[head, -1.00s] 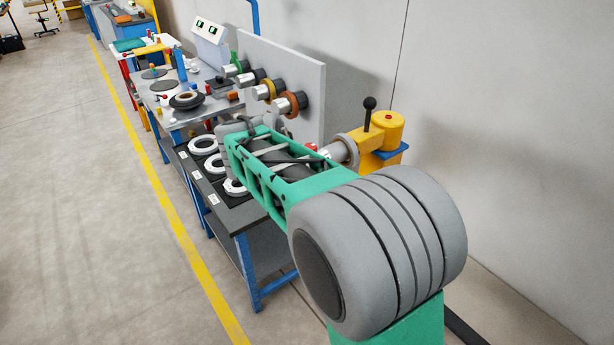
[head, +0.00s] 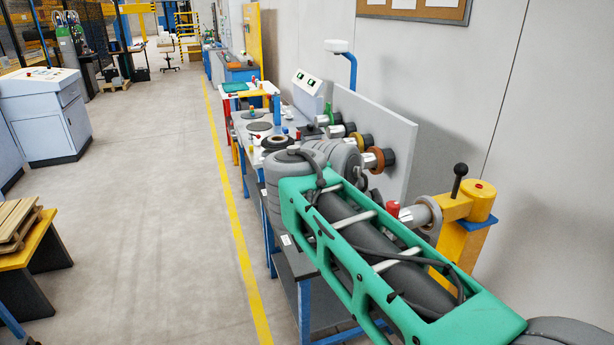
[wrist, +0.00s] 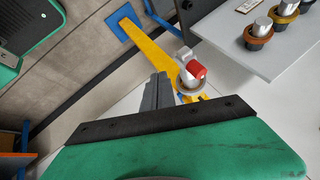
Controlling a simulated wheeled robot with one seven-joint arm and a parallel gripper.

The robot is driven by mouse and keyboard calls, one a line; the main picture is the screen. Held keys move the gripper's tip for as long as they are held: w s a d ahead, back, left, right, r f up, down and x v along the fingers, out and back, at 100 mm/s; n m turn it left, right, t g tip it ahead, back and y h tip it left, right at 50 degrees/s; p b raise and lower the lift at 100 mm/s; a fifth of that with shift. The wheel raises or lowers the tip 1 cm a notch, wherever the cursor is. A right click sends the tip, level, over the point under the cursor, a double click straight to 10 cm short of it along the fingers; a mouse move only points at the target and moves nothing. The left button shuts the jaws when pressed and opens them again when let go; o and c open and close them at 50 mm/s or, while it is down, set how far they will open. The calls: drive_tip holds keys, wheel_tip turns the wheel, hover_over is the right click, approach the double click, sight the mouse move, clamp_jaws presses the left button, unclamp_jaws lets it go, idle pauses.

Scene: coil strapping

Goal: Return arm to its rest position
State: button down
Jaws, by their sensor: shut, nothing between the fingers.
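In the wrist view my gripper (wrist: 158,92) shows as grey fingers close together, with nothing between them. Past the fingertips are the yellow stand (wrist: 150,52) and its red-knobbed spindle (wrist: 196,70). In the head view my green arm link reaches over the near end of the workbench, and the fingers are hidden there. The yellow coil machine (head: 468,215), with a black ball lever, stands to the right of my arm.
A grey panel (head: 396,150) carries several spindles with coloured coils (head: 372,158). The workbench (head: 305,262) runs along the wall. A yellow table with wooden slats (head: 18,222) stands at left.

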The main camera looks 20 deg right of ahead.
drive_tip(key=a+f+n+y, duration=0.3)
drive_tip(key=a+f+n, duration=0.55)
drive_tip(key=n, duration=0.55)
drive_tip(key=s+a+f+n+y, duration=0.1)
drive_tip(key=s+a+f+n, duration=0.1)
drive_tip(key=s, duration=0.3)
drive_tip(key=s+a+f+n+y, duration=0.2)
drive_tip(key=s+f+n, duration=0.2)
drive_tip(key=s, duration=0.1)
drive_tip(key=shift+s+a+f+n, duration=0.2)
drive_tip(key=shift+s+a+n, duration=0.1)
drive_tip(key=shift+n, duration=0.1)
